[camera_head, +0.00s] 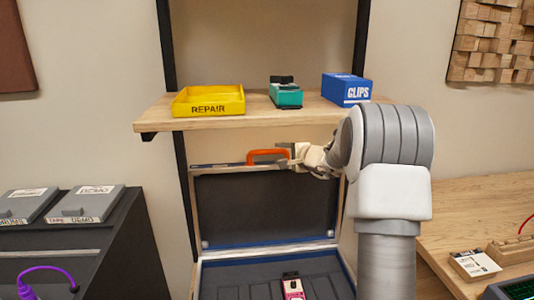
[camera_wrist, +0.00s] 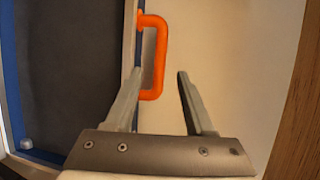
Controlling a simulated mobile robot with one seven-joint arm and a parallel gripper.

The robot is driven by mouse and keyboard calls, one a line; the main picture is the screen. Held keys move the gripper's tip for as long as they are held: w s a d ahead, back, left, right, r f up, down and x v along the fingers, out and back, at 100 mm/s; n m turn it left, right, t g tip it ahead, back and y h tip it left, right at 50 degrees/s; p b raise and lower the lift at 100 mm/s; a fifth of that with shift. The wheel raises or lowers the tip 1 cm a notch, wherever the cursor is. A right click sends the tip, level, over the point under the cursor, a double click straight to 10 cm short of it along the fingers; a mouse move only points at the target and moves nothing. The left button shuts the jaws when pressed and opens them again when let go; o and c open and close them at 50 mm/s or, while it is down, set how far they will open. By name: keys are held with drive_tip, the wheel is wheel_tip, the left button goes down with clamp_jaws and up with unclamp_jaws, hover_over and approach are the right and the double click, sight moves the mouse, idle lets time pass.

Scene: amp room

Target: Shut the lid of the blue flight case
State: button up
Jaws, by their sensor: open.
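The blue flight case stands below the shelf with its lid (camera_head: 262,207) raised upright, dark lining facing me. Its base (camera_head: 320,262) lies open below and holds a pink pedal (camera_head: 293,287). An orange handle (camera_head: 268,156) is at the lid's top edge. My gripper (camera_head: 292,156) is at the handle's right end in the head view. In the wrist view, the open fingers of my gripper (camera_wrist: 155,82) lie on either side of the near part of the orange handle (camera_wrist: 160,60), and the lid (camera_wrist: 65,70) is at left. I cannot tell whether the fingers touch the handle.
A wooden shelf (camera_head: 258,115) is just above the lid, with a yellow REPAIR tray (camera_head: 208,101), a teal pedal (camera_head: 287,96) and a blue CLIPS box (camera_head: 346,89). A dark cabinet (camera_head: 110,250) stands left, a wooden bench (camera_head: 480,205) right.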

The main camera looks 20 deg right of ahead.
sight(269, 152)
drive_tip(key=x, duration=0.9)
drive_tip(key=shift+p, duration=0.4)
clamp_jaws()
idle(0.9)
